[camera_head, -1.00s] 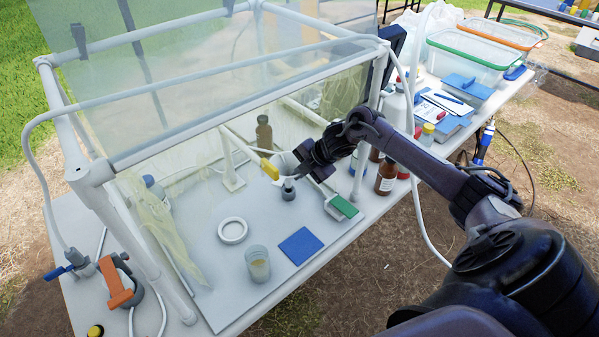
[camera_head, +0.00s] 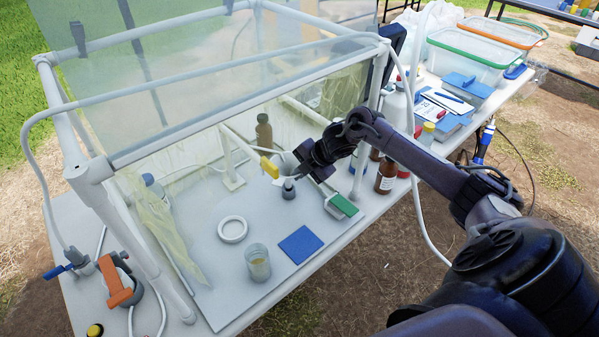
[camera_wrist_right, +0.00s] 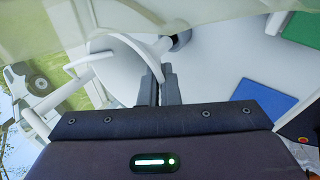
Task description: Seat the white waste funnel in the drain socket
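The white waste funnel (camera_wrist_right: 112,62) shows in the right wrist view as a pale cone with a looped rim, tilted on its side, its narrow end toward a dark grey socket (camera_wrist_right: 181,39). In the head view the funnel is mostly hidden by my right gripper (camera_head: 294,170). The grey drain socket (camera_head: 288,189) stands on the table just below the gripper. My right gripper's two fingers (camera_wrist_right: 159,82) are close together on the funnel's edge. Whether the spout touches the socket I cannot tell. My left gripper is not in view.
A clear-walled frame (camera_head: 240,115) surrounds the work area. A white ring (camera_head: 232,229), a clear beaker (camera_head: 258,264), a blue pad (camera_head: 301,245) and a green-topped block (camera_head: 343,206) lie nearby. Brown bottles (camera_head: 386,176) stand to the right.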

